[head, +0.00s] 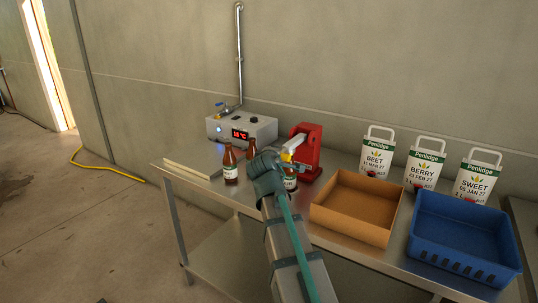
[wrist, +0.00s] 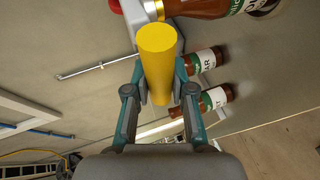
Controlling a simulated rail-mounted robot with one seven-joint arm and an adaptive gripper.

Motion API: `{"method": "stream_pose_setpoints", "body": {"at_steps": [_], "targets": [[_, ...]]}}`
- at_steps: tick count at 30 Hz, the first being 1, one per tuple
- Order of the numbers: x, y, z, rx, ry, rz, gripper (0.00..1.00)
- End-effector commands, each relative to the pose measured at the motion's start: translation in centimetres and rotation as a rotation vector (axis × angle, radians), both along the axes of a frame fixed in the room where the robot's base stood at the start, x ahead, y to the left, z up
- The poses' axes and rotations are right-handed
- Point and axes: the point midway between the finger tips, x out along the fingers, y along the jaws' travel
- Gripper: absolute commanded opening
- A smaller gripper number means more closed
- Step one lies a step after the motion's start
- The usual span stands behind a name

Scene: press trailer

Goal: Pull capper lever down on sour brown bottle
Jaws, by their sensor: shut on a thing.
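The red capper (head: 308,152) stands on the steel table, with its pale lever arm (head: 294,143) angled down toward my gripper. My gripper (head: 276,163) is shut on the yellow lever handle (wrist: 157,55), which lies between both fingers in the wrist view. A brown bottle (head: 290,182) stands at the capper, partly hidden behind my gripper; in the wrist view it also shows (wrist: 200,8) at the top edge, its label cut off. Two more brown bottles (head: 230,164) (head: 251,149) stand to the left; in the wrist view their labels are partly hidden.
A grey control box (head: 230,125) with a red display stands at the back left. A cardboard tray (head: 335,222) and a blue crate (head: 440,259) lie to the right. Several labelled white pouches (head: 378,158) stand behind them along the wall.

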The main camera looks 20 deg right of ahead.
Motion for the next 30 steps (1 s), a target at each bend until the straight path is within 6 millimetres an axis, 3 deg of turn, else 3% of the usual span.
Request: {"method": "stream_pose_setpoints", "body": {"at_steps": [11,12,16,30], "targets": [[-0.05,-0.09,-0.18,0.004,0.002,-0.002,0.0],[-0.05,-0.09,-0.18,0.004,0.002,-0.002,0.26],[-0.04,-0.1,-0.16,0.004,0.002,-0.002,0.48],[-0.91,0.43,0.21,0.002,-0.001,-0.001,0.5]]}}
